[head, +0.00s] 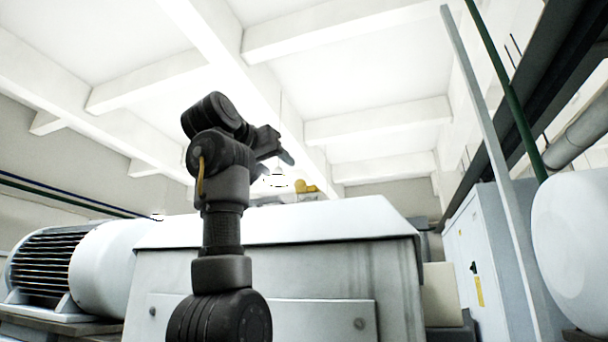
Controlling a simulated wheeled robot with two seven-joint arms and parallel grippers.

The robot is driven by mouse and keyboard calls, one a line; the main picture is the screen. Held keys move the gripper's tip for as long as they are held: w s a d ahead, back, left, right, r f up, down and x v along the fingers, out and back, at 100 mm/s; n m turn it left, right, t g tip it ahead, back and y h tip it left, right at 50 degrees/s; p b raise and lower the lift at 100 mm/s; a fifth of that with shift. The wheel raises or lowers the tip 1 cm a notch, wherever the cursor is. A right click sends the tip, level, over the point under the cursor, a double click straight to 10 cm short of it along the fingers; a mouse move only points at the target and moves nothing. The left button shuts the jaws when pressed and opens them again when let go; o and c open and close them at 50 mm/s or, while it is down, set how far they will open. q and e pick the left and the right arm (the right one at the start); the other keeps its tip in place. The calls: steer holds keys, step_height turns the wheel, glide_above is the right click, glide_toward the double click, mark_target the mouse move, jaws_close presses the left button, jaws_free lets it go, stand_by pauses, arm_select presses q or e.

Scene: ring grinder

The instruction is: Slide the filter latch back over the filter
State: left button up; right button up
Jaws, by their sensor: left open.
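My left arm rises in front of a large light-grey machine housing (390,270). My left gripper (279,149) is at the top of this arm, above the housing's top edge. It points right, and its dark jaws are open with nothing seen between them. I cannot pick out the filter or the filter latch in this view. A small yellow part (304,187) shows just above the housing's sloped top, below and right of the gripper and apart from it in the picture. My right gripper is not in view.
A finned motor (45,262) with a white cylindrical body stands at the left. Grey cabinets (478,250) and a white rounded tank (572,250) stand at the right. Pipes run along the upper right. The space above the housing looks open up to the beamed ceiling.

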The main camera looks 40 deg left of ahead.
mark_target(298, 184)
arm_select(q)
steer(key=p+x, duration=0.6)
steer(key=x, duration=0.4)
steer(key=shift+w+a, duration=0.1)
steer(key=shift+a, duration=0.1)
steer(key=shift+w+a+f, duration=0.15)
steer(key=shift+w+a, duration=0.05)
steer(key=shift+w, duration=0.3)
steer(key=shift+d, duration=0.1)
steer(key=shift+c, duration=0.5)
jaws_close()
steer(key=shift+s, duration=0.1)
